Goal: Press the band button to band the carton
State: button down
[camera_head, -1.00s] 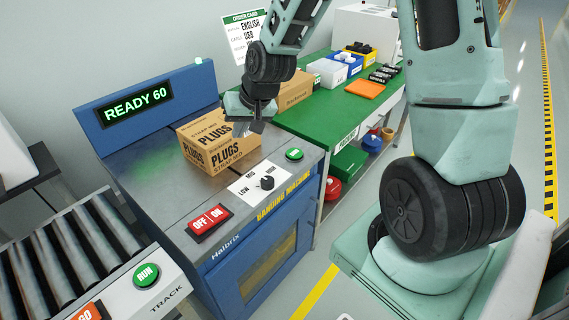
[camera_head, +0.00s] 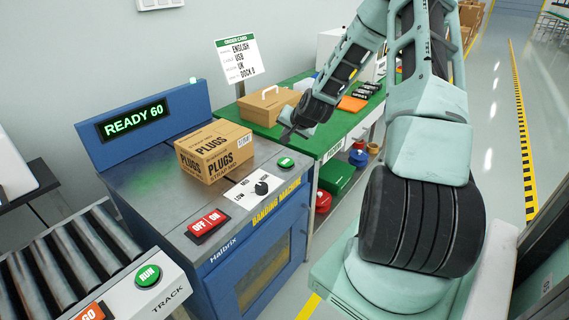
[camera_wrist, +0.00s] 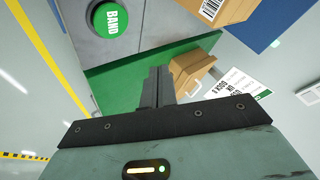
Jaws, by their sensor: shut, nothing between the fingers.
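The green band button (camera_head: 285,162) sits at the right end of the blue banding machine's grey top (camera_head: 150,200). It also shows at the top left of the wrist view (camera_wrist: 110,19), labelled BAND. The PLUGS carton (camera_head: 214,152) sits on the machine top, left of the button; no band can be made out on it. My gripper (camera_head: 288,136) is shut and empty, above and a little beyond the button, apart from it. In the wrist view its fingers (camera_wrist: 157,84) are together over the green bench edge.
The display (camera_head: 134,120) reads READY 60. The red OFF/ON switch (camera_head: 207,225) and the mode dial (camera_head: 261,188) are on the machine's front edge. A handled cardboard box (camera_head: 268,105) stands on the green bench behind. A roller track (camera_head: 75,255) lies at left.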

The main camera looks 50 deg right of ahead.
aim_at(287, 163)
jog(key=shift+f, duration=0.1)
notch_tip(287, 163, down, 9)
jog(key=b, duration=0.6)
jog(key=shift+b, duration=0.4)
dwell(1.6)
jog(key=shift+f, duration=0.25)
jog(key=shift+f+b, duration=0.5)
jog(key=shift+b, duration=0.1)
dwell(0.6)
dwell(0.4)
jog(key=shift+r+p, duration=0.75)
jog(key=shift+r, duration=0.2)
jog(key=shift+r+p, duration=1.95)
jog(key=shift+r, duration=0.55)
